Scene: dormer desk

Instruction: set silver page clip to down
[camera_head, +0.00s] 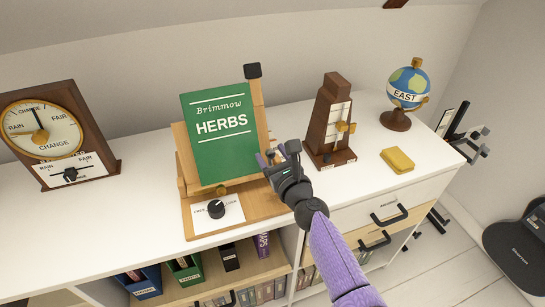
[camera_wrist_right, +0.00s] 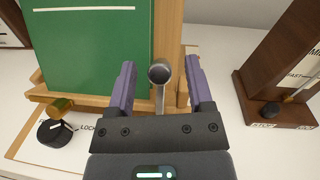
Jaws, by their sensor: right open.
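The silver page clip (camera_wrist_right: 160,76) shows in the right wrist view as a grey metal lever with a round end. It rises beside the right edge of the green HERBS book (camera_head: 221,137), which leans on a wooden book stand (camera_head: 233,219). My right gripper (camera_head: 273,156) is open at the stand's right side. In the right wrist view the clip shows between its two purple fingers (camera_wrist_right: 160,85); I cannot tell whether they touch it. In the head view my gripper mostly hides the clip. My left gripper is not in view.
A black knob (camera_head: 217,209) sits on the stand's base, with LOCK lettering beside it. A brown metronome (camera_head: 330,125) stands close to the right. A yellow block (camera_head: 397,160), a globe (camera_head: 408,88) and a barometer (camera_head: 52,134) also stand on the white top.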

